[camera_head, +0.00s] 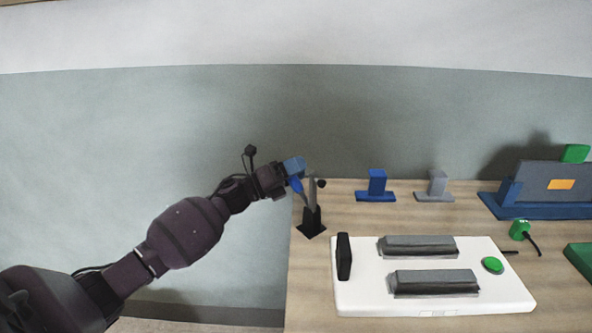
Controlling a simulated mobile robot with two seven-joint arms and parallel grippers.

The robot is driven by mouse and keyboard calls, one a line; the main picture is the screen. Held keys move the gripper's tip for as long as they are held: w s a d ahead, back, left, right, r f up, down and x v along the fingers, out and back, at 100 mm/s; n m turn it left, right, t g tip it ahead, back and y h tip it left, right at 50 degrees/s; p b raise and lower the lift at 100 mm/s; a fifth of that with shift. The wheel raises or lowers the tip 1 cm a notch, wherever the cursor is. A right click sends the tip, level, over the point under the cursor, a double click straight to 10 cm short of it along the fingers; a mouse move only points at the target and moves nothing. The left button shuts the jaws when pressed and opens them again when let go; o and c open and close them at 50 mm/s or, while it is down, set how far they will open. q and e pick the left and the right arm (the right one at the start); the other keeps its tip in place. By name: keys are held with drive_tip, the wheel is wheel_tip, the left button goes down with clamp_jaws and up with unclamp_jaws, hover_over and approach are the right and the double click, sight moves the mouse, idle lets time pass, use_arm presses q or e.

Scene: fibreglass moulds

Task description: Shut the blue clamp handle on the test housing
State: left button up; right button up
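My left gripper (303,180) is at the table's back left corner, just above a small black stand (311,222). Blue parts show at its end, and I cannot tell whether they are fingers or a separate piece. The fingertips are too small and overlapped to tell open from shut. A blue and grey fixture (560,181) with an orange label and a green block on top stands at the far right. I cannot tell whether it is the test housing, and no blue clamp handle shows clearly. My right gripper is not in view.
A white panel (360,300) with two grey bars, a black upright piece and a green button (492,265) lies in front. A blue block (377,183), a grey block (437,184) and a green plug (519,229) stand behind it. Bare wood lies between them.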

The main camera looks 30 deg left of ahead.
use_arm(q)
clamp_jaws()
drive_tip(key=d+r+m, duration=0.1)
drive_tip(key=m, duration=0.1)
drive_tip(key=s+d+r+m+g+p, duration=0.1)
drive_tip(key=m, duration=0.1)
drive_tip(key=d+r+m+g+p, duration=0.1)
drive_tip(key=m, duration=0.1)
drive_tip(key=shift+s+d, duration=0.15)
drive_tip(key=shift+d, duration=0.2)
drive_tip(key=shift+c, duration=1.5)
unclamp_jaws()
drive_tip(key=shift+o, duration=1.7)
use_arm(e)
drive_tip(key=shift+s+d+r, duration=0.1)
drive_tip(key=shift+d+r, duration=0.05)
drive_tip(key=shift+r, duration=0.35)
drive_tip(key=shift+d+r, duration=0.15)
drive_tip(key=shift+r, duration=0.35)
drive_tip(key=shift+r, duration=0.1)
